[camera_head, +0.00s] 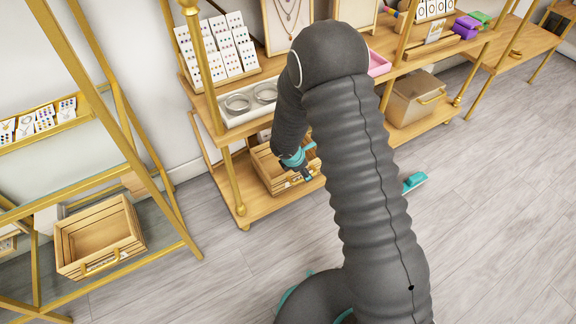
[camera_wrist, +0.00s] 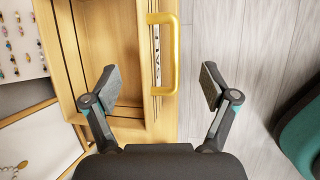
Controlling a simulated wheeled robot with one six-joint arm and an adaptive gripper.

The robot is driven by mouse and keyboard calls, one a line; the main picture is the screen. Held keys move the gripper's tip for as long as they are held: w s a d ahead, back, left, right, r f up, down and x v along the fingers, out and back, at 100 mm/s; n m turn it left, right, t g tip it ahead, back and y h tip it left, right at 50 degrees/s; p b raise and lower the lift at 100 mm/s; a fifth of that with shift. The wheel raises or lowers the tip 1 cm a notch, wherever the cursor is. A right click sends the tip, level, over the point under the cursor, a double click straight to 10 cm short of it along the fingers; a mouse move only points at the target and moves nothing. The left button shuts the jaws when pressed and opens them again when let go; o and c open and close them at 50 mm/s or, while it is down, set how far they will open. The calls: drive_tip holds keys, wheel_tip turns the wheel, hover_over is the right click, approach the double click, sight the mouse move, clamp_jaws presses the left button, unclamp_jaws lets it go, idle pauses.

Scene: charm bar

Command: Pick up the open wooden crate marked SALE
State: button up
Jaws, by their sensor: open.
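The open wooden crate marked SALE (camera_wrist: 105,45) fills the left half of the wrist view. Its yellow handle (camera_wrist: 173,55) and a partly covered white SALE label (camera_wrist: 156,60) are on its front wall. In the head view a crate (camera_head: 268,172) stands on the low shelf, partly hidden behind my gripper (camera_head: 297,172). In the wrist view my gripper (camera_wrist: 161,85) is open and empty. Its left finger is over the crate's inside and its right finger over the floor, with the handle side between them. I cannot tell whether they touch it.
Another open wooden crate (camera_head: 100,237) sits on a glass-and-gold rack at left. A beige box (camera_head: 415,97) stands farther right on the low shelf. Gold posts (camera_head: 233,185) and the upper shelf (camera_head: 235,127) with jewellery surround my arm. Floor (camera_head: 490,190) at right is clear.

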drive_tip(key=shift+b+x, duration=0.65)
drive_tip(key=shift+x, duration=2.9)
drive_tip(key=shift+r, duration=0.1)
clamp_jaws()
